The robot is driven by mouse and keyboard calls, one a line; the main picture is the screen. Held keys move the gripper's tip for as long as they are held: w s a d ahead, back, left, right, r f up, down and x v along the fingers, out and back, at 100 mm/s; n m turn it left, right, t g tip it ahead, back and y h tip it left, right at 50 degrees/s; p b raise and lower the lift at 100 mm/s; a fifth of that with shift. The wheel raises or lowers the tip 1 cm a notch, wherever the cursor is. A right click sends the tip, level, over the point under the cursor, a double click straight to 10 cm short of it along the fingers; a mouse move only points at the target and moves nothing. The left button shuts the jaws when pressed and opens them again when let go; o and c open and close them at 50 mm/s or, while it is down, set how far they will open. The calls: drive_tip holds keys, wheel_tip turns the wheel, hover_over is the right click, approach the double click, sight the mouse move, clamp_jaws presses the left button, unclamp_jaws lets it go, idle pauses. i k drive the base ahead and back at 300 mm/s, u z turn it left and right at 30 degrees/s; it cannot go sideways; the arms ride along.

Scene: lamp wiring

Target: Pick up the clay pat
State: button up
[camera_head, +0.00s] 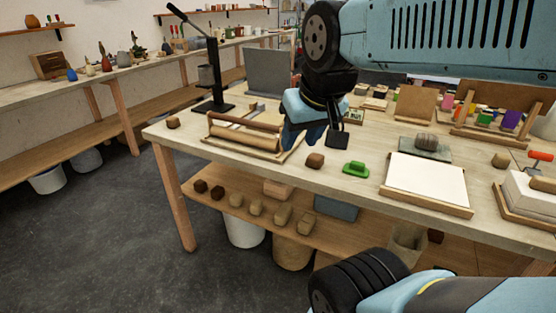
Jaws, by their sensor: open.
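Small clay lumps lie on the worktable (365,187), and I cannot tell which one is the clay pat. A brown lump (315,160) sits near the front edge, just right of and below my gripper in the picture. Another brown lump (173,122) is at the table's left corner, and a third (501,160) is at the right. A grey rounded lump (427,141) rests on a grey-green slab. My gripper (303,139) is open, pointing down above the table beside the roller board. Nothing shows between its fingers, though the view there is partly dark.
A wooden board with a roller (243,138) lies left of my gripper. A green tool (355,169) and a white slab (427,181) lie to the right. A black lever press (213,75) stands at the back left. Several lumps sit on the lower shelf (225,206).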

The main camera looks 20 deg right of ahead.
sight(315, 161)
drive_tip(key=z, duration=0.45)
drive_tip(key=i, duration=0.15)
drive_tip(key=u, duration=2.35)
drive_tip(key=k, duration=1.7)
drive_tip(key=z, duration=0.7)
drive_tip(key=i, duration=0.95)
